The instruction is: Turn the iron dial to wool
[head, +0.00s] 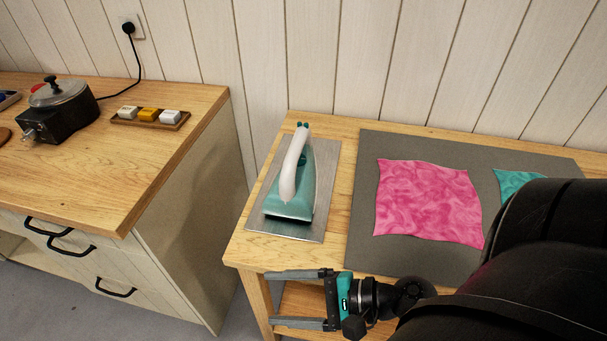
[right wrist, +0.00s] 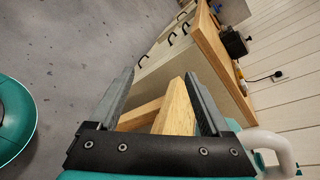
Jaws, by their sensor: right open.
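The iron (head: 290,192), teal with a white handle, rests on a metal plate (head: 320,200) at the left end of the wooden table. I cannot make out its dial or any setting marks. My right gripper (head: 275,299) is open and empty, in front of the table's front left corner and below the iron in the head view. In the right wrist view, its two fingers (right wrist: 158,85) stand apart with a table leg beyond them. The iron's white handle (right wrist: 270,146) shows at the lower right there. My left gripper is in neither view.
A grey mat (head: 362,210) right of the iron holds a pink cloth (head: 428,200) and a teal cloth (head: 515,182). A wooden cabinet (head: 150,150) on the left carries a black pot heater (head: 65,120) and a small tray (head: 118,122) of blocks. A gap separates cabinet and table.

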